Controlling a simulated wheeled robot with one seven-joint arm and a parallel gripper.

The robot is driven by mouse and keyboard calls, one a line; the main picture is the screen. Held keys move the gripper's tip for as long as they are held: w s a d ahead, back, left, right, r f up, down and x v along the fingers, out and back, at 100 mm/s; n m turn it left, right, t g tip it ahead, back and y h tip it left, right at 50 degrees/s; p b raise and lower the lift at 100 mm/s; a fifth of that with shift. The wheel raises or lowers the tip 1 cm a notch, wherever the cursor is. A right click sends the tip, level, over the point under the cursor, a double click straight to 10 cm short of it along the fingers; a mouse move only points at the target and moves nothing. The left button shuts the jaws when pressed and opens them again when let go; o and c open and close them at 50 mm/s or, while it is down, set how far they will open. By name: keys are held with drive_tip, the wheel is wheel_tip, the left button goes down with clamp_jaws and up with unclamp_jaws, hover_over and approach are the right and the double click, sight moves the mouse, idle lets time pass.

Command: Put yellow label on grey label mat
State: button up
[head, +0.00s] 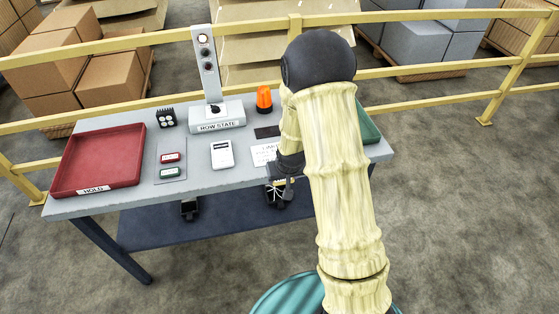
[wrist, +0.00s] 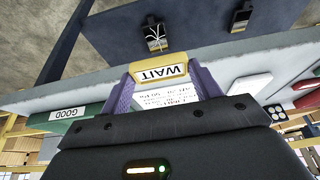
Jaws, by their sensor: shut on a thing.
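My gripper (wrist: 160,88) has purple fingers shut on the yellow label (wrist: 160,73), a block with a white face reading WAIT. It is held near the table's front edge, by a white printed sheet (head: 264,154). In the head view my gripper (head: 287,188) is mostly hidden by my arm, and I cannot make out the label there. A light grey mat (head: 172,145) lies left of centre on the table, bearing a red label (head: 170,157) and a green label (head: 170,172). My gripper is well to its right.
The grey table (head: 110,202) holds a red HOLD tray (head: 95,163), a ROW STATE post (head: 207,65), an orange beacon (head: 264,98), a white device (head: 222,154) and a dark pad (head: 267,131). A green tray (head: 369,127) is partly behind my arm. Yellow rails (head: 430,104) run behind.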

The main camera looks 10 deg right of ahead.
wheel_tip(320, 180, down, 7)
drive_tip(key=s+b, duration=0.1)
drive_tip(key=b, duration=0.3)
drive_tip(key=shift+s+b, duration=0.3)
drive_tip(key=shift+b, duration=0.1)
drive_tip(key=shift+w+f, duration=0.1)
drive_tip(key=shift+d, duration=0.1)
